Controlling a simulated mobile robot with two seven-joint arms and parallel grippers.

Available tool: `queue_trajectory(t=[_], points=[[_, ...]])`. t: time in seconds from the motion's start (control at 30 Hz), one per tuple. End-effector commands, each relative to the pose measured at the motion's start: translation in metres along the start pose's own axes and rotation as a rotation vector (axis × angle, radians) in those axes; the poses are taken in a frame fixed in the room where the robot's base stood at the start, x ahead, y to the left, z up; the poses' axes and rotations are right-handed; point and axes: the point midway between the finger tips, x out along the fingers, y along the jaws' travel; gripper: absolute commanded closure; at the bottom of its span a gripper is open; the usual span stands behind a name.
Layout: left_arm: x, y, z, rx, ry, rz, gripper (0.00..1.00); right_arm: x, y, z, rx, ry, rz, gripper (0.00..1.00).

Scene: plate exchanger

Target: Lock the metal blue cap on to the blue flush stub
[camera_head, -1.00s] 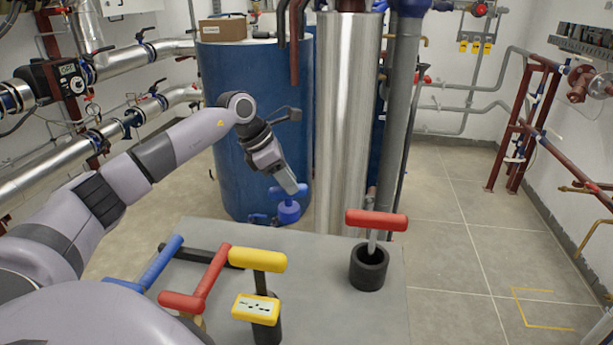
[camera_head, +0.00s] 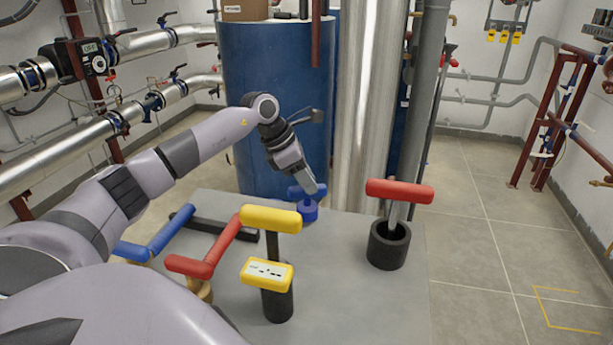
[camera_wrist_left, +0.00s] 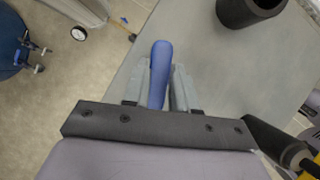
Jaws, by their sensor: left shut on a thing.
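My left gripper (camera_head: 310,187) is shut on the handle of the metal blue cap (camera_head: 308,210). In the head view, the cap hangs below the fingers, in front of the blue tank and beside the far edge of the grey table. In the left wrist view, the blue handle (camera_wrist_left: 160,75) stands between the two fingers (camera_wrist_left: 158,88). The cap's round body is hidden there. I cannot make out the blue flush stub for certain. Blue fittings (camera_wrist_left: 38,67) show at the tank's foot in the left wrist view. My right gripper is not in view.
The grey table (camera_head: 340,290) bears a blue handle tool (camera_head: 155,240), a red one (camera_head: 205,255), a yellow one (camera_head: 270,218) and a red-handled tool (camera_head: 400,191) in a black cup (camera_head: 388,246). The blue tank (camera_head: 270,90) and silver column (camera_head: 362,100) stand behind. Floor at right is clear.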

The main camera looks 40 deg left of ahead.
Motion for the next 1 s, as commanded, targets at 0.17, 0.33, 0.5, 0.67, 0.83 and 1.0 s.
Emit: queue_trajectory(t=[0.17,0.33,0.5,0.67,0.83,1.0], points=[[0.013,0.0,-0.006,0.0,-0.003,0.001,1.0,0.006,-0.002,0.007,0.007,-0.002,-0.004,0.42],[0.013,0.0,-0.007,0.0,-0.003,0.001,1.0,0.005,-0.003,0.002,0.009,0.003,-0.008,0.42],[0.013,0.0,-0.007,0.0,-0.002,0.001,0.64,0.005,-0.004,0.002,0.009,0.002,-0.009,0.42],[0.013,0.0,-0.007,0.0,-0.002,0.001,0.44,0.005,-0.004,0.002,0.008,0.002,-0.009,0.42],[0.013,0.0,-0.007,0.0,0.001,0.0,0.44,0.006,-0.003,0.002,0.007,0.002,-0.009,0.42],[-0.001,0.001,-0.007,0.0,0.0,0.003,0.44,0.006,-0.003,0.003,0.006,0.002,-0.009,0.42]])
